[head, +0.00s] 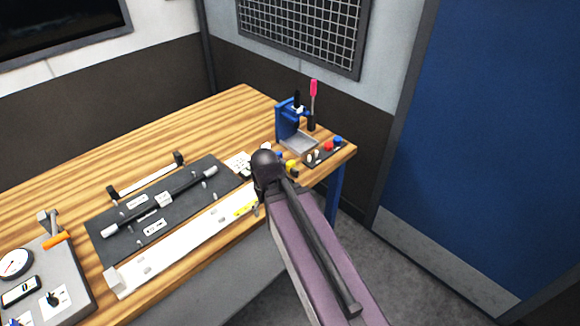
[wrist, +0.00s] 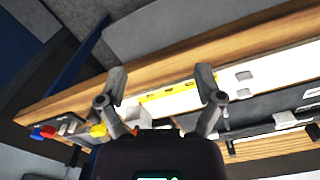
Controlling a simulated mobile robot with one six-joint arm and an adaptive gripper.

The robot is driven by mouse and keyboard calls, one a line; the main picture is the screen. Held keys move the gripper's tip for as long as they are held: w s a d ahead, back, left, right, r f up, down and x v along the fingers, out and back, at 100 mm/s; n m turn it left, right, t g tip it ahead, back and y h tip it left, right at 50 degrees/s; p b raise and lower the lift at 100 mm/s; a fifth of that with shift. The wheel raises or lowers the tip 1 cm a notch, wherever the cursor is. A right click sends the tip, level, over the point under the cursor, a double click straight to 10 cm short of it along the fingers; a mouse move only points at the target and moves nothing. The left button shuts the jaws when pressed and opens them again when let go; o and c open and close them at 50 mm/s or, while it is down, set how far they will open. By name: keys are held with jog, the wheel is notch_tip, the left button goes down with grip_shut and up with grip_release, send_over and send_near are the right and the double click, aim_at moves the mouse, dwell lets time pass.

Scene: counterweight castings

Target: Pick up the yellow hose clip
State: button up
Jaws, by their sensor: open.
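A small yellow piece (head: 291,166), which looks like the hose clip, sits near the right end of the bench, just right of my dark wrist joint. In the wrist view the yellow piece (wrist: 98,130) lies left of my left finger, outside the jaws. Its exact shape is too small to tell. My gripper (wrist: 161,85) is open, with nothing seen held between its two fingers. Beyond the fingers is a yellow strip with dark marks (wrist: 168,93) on a long white rail (wrist: 260,72). In the head view my arm mostly hides the gripper.
The wooden bench (head: 215,115) carries a dark mat (head: 115,240) with a rod, and a gauge panel (head: 60,265) at left. A blue press stand (head: 286,122) and a small plate with red and blue knobs (head: 325,152) stand at right. The bench's back middle is clear.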

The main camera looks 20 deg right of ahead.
dwell(0.4)
notch_tip(320, 180, up, 8)
jog(key=n+p, duration=0.4)
jog(key=p, duration=0.4)
send_over(291, 163)
jog(key=shift+s+r, duration=0.1)
jog(key=shift+r, duration=0.05)
jog(key=shift+f, duration=0.2)
notch_tip(291, 163, down, 8)
jog(key=b, duration=0.8)
jog(key=shift+f, duration=0.15)
